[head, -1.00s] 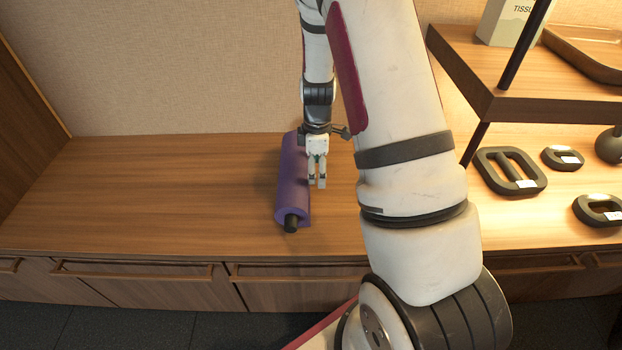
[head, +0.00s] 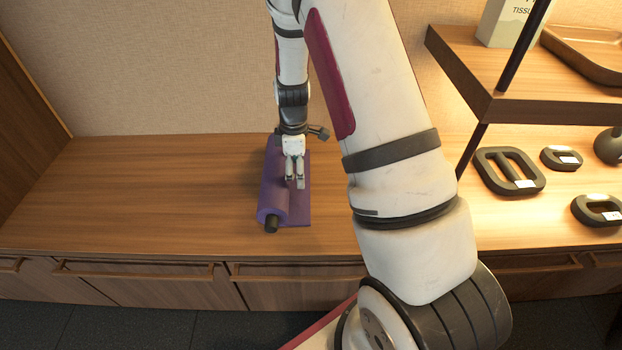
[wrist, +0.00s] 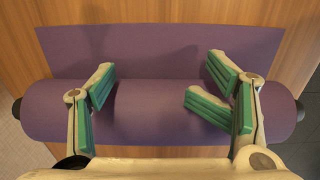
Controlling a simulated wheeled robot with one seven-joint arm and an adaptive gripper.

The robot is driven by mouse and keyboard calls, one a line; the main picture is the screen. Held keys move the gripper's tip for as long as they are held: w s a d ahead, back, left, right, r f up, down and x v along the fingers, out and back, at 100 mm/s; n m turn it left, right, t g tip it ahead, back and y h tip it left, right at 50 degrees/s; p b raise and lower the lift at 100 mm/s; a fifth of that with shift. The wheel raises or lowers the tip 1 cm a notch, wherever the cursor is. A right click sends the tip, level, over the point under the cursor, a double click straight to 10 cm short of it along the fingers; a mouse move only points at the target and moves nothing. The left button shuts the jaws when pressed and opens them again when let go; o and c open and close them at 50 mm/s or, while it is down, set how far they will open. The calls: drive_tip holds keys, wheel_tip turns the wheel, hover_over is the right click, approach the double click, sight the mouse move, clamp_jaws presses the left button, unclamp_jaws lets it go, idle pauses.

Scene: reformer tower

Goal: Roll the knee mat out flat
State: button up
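The purple knee mat is partly unrolled on the wooden bench top. Its remaining roll (head: 270,192), with a dark core sticking out at the near end, lies on the left, and a flat strip (head: 298,215) extends to the right. In the wrist view the roll (wrist: 165,110) runs across the picture, with the flat part (wrist: 150,45) above it. My gripper (head: 295,184) points down over the mat, just right of the roll. Its green-padded fingers (wrist: 155,90) are spread apart with nothing between them. I cannot tell whether they touch the roll.
The bench top (head: 130,190) is clear left of the roll, up to a side panel. Drawers with wooden handles are below its front edge. On the right, black weights (head: 510,170) lie under a raised shelf (head: 530,105) holding a tissue box (head: 507,22) and a wooden tray (head: 590,50).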

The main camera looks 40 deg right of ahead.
drive_tip(key=shift+w+a, duration=0.35)
drive_tip(key=shift+a, duration=0.1)
drive_tip(key=shift+a, duration=0.1)
drive_tip(key=shift+w+a+p, duration=0.1)
drive_tip(key=shift+w+a, duration=0.6)
drive_tip(key=shift+a, duration=0.35)
drive_tip(key=shift+w+a+p, duration=0.15)
drive_tip(key=shift+w+a, duration=0.5)
drive_tip(key=shift+a, duration=0.35)
drive_tip(key=shift+w+a+p, duration=0.1)
drive_tip(key=shift+w+a, duration=0.6)
drive_tip(key=shift+a, duration=0.35)
drive_tip(key=shift+w+a, duration=0.15)
drive_tip(key=shift+a, duration=0.05)
drive_tip(key=shift+w, duration=0.1)
drive_tip(key=shift+w+a, duration=0.65)
drive_tip(key=shift+a, duration=0.3)
drive_tip(key=shift+w+a, duration=0.5)
drive_tip(key=shift+a, duration=0.25)
drive_tip(key=shift+w+a, duration=0.5)
drive_tip(key=shift+a, duration=0.3)
drive_tip(key=shift+w+a, duration=0.5)
drive_tip(key=shift+a, duration=0.25)
drive_tip(key=shift+a, duration=0.1)
